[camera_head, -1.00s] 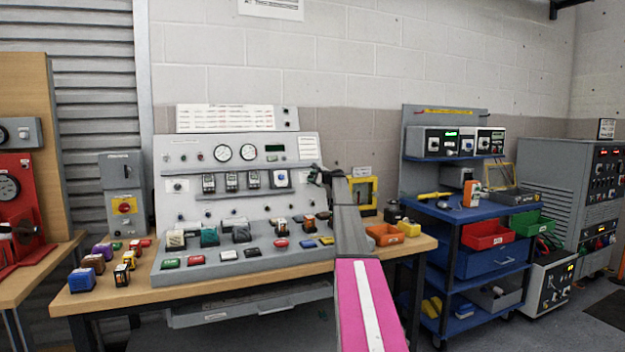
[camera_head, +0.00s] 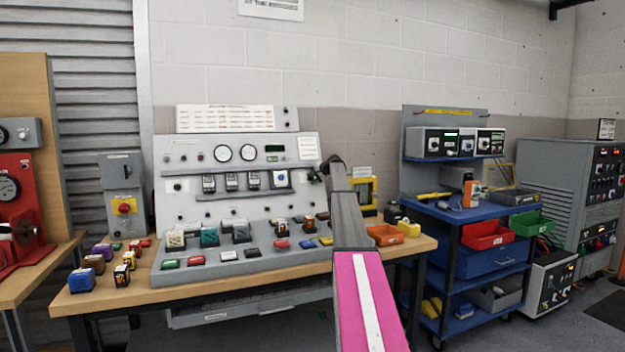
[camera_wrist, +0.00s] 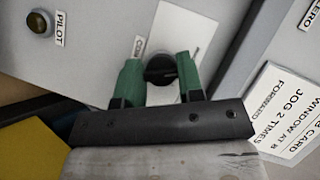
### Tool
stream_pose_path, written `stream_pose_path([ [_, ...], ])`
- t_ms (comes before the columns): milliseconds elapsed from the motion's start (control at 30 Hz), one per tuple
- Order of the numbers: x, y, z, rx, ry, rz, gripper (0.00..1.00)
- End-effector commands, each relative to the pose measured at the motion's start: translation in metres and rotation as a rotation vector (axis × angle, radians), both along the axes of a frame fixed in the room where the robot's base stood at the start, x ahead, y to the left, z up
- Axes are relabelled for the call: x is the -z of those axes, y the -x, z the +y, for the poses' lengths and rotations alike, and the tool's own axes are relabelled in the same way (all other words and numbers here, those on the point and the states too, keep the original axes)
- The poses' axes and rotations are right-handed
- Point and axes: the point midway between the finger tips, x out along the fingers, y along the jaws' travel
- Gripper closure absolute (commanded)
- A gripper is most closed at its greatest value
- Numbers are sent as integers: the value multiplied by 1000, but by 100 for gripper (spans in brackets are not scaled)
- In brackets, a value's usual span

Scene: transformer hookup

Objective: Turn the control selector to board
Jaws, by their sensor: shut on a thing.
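The control selector (camera_wrist: 160,69) is a round black knob on a white plate on the grey panel, in the wrist view. A partly covered label beside it begins with "CON". My gripper (camera_wrist: 161,75) has green fingers, one on each side of the knob, and is shut on it. In the head view my gripper (camera_head: 318,172) is at the right edge of the grey test console (camera_head: 200,150), where my arm hides the knob. I cannot read which position the knob points to.
A yellow-framed box (camera_head: 364,190) stands just right of my arm. A lamp labelled PILOT (camera_wrist: 39,23) is at the upper left of the wrist view, and a card with "JOG 2 TIMES" (camera_wrist: 285,112) is at the right. Several coloured connectors lie on the bench.

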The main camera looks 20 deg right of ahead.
Motion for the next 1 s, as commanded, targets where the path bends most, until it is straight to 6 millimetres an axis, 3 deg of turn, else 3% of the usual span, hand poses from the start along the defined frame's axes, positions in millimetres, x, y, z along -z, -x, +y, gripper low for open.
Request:
stream_pose_path([
  [400, 1, 0, 0, -68, 187, -4, 89],
  [967, 1, 1, 1, -79, 215, -4, 89],
  [1000, 1, 1, 1, -79, 215, -4, 59],
])
